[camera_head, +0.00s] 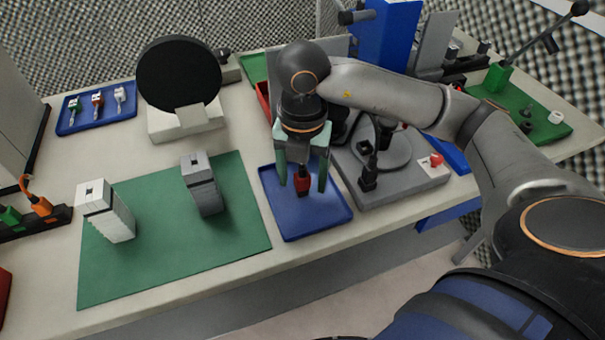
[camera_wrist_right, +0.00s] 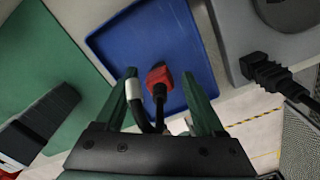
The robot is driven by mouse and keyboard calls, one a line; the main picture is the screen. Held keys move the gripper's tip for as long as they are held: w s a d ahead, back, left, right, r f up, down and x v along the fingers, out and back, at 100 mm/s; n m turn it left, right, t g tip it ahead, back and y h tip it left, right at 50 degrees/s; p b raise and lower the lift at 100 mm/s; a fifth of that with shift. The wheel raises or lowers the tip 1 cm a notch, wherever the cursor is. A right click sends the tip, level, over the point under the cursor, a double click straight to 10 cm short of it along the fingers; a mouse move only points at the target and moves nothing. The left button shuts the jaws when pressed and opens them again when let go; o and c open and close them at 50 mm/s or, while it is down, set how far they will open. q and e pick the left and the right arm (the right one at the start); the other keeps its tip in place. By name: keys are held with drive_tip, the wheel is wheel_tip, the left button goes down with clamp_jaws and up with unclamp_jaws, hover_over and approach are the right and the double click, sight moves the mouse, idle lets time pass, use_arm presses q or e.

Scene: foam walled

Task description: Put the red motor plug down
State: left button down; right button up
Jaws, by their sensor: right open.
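The red motor plug (camera_head: 302,182) is at the blue tray (camera_head: 325,222), between the two fingers of my right gripper (camera_head: 302,174). The fingers are green and stand apart, pointing down. In the right wrist view the red plug (camera_wrist_right: 160,76) shows against the blue tray (camera_wrist_right: 140,40), with a gap to the finger on each side. A black cable runs from the plug back toward my right gripper (camera_wrist_right: 162,90). Whether the plug rests fully on the tray floor is hard to tell. My left gripper is not in view.
A green mat (camera_head: 150,262) with two grey blocks lies left of the tray. A grey fixture (camera_head: 400,190) with black connectors stands close on the right. A round black disc (camera_head: 180,75) stands behind. Another blue tray (camera_head: 75,122) holds small plugs. The tray's front part is clear.

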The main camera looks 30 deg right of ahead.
drive_tip(key=shift+r, duration=0.2)
wheel_tip(320, 180, up, 10)
drive_tip(key=p, duration=0.2)
drive_tip(key=shift+r+p, duration=0.2)
drive_tip(key=shift+p, duration=0.15)
drive_tip(key=shift+r, duration=0.6)
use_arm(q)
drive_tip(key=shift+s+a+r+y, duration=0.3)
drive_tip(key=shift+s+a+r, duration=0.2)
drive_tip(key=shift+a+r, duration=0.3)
use_arm(e)
drive_tip(key=shift+r, duration=0.15)
